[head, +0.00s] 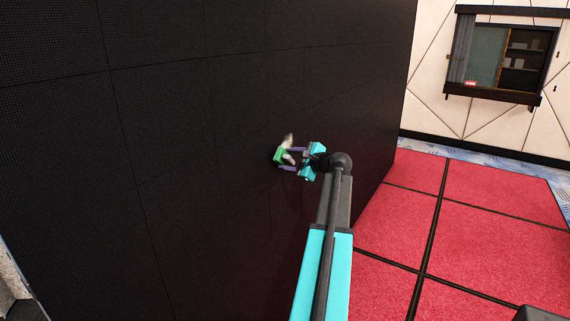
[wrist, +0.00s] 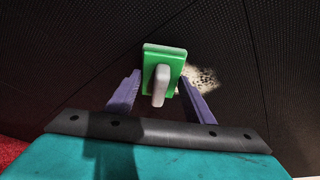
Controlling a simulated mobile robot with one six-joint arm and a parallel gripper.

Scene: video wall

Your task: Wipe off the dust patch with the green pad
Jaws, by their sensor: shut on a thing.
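The green pad (wrist: 163,62) has a pale grey handle (wrist: 160,85) on its back. My gripper (wrist: 158,85) is shut on the handle, with one purple finger on each side. In the head view my gripper (head: 288,159) holds the green pad (head: 279,157) close against the black wall; I cannot tell for sure whether it touches. The dust patch (wrist: 203,83) is a pale, speckled area on the wall, just right of the pad in the wrist view. Its top shows above the pad in the head view (head: 288,139). The pad and finger hide part of it.
The black panelled video wall (head: 160,130) fills the left and middle of the head view. Red floor tiles (head: 480,230) lie open on the right. A pale wall with a dark-framed window (head: 500,55) stands behind.

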